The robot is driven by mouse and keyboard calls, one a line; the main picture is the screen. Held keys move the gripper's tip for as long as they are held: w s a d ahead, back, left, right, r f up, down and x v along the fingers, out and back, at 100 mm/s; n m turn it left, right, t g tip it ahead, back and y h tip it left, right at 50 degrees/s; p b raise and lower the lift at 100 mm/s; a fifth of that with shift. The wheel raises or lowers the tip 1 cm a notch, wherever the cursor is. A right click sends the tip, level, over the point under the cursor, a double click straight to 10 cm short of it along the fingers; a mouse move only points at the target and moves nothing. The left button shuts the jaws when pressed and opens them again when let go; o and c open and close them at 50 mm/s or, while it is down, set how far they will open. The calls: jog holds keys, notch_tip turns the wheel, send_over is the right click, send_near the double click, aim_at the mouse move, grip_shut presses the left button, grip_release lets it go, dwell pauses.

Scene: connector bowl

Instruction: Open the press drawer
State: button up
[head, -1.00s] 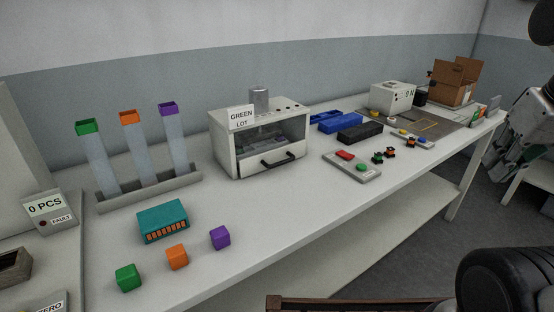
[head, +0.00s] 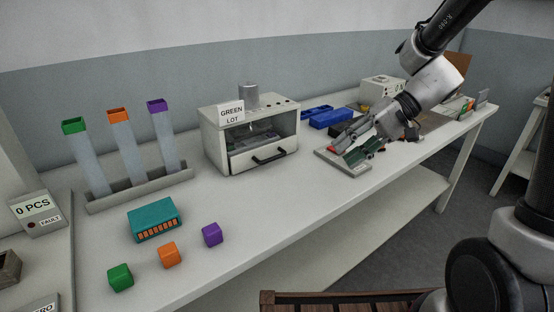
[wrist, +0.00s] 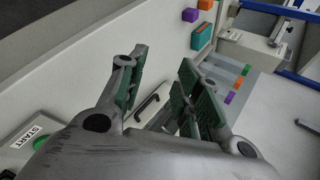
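The press (head: 216,133) is a pale box on the bench with a "GREEN LOT" sign and a window. Its drawer has a black bar handle (head: 269,157) low on the front, and the drawer front looks closed. In the wrist view the handle (wrist: 148,107) shows between my spread fingers, beyond them. My gripper (head: 352,152) is open and empty, to the right of the press and apart from the handle, over the button panel (head: 331,158). The wrist view shows its green-padded fingers (wrist: 160,92). Part of the press is hidden by the fingers there.
Blue trays (head: 332,118) lie right of the press. A teal connector (head: 153,219) and green (head: 120,277), orange (head: 169,255) and purple (head: 212,234) cubes are at the front left. A tube rack (head: 139,191) stands behind them. The bench before the press is clear.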

jog(key=w+a+f+m+t+y, duration=0.15)
jog(key=w+a+f+y, duration=0.25)
jog(key=w+a+f, duration=0.45)
jog(key=m+t+y, duration=0.2)
send_near(276, 158)
jog(key=shift+s+a+f, duration=0.1)
jog(key=shift+a+f, duration=0.2)
jog(key=shift+a, duration=0.6)
jog(key=shift+a+f+t, duration=0.15)
jog(key=shift+a+t, duration=0.1)
jog(key=shift+a, duration=0.05)
jog(key=x, duration=0.7)
grip_shut()
